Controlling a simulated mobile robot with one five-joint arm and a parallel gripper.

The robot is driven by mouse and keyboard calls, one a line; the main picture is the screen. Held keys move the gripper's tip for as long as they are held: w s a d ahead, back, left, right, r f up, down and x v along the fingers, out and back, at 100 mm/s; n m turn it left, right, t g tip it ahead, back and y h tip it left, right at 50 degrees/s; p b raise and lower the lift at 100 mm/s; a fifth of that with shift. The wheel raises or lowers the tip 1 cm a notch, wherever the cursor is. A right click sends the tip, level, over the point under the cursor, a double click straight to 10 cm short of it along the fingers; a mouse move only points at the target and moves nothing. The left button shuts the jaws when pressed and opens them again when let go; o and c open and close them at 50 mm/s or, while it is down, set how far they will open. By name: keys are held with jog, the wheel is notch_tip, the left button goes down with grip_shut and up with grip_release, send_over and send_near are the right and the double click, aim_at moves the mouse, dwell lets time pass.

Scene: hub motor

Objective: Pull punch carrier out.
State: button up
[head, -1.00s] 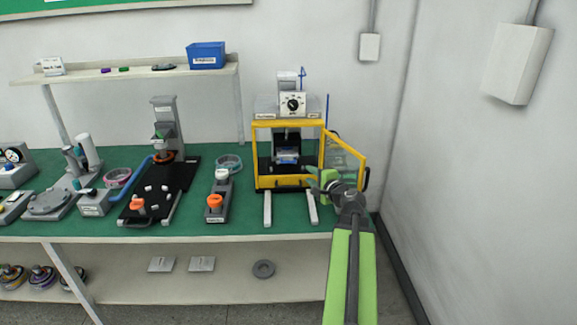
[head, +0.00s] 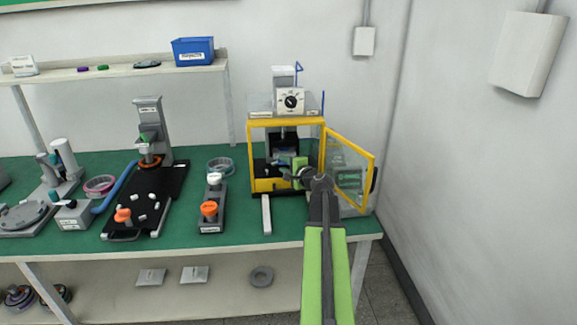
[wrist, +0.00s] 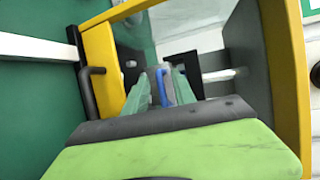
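The punch press (head: 285,122) has a yellow guard frame with its door (head: 350,170) swung open to the right. Black parts of what looks like the punch carrier (wrist: 130,66) show inside, with a pale rail to either side in the wrist view. My gripper (head: 297,165) is at the open front of the press. In the wrist view my gripper (wrist: 163,88) has its two green fingers apart, with a blue loop-shaped part (wrist: 166,86) between them. I cannot tell whether either finger touches it. My gripper and arm hide part of the carrier in the head view.
A black handle (wrist: 90,78) stands close to the yellow frame at left in the wrist view. A pale rail (head: 266,214) reaches forward on the green bench (head: 240,232). A grey fixture with an orange knob (head: 209,209) stands to the left. The wall is close at right.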

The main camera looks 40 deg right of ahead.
jog(key=shift+s+d, duration=0.4)
jog(key=shift+d, duration=0.05)
grip_shut()
jog(key=shift+d, duration=0.1)
jog(key=shift+s+d, duration=0.15)
jog(key=shift+d, duration=0.05)
dwell(0.3)
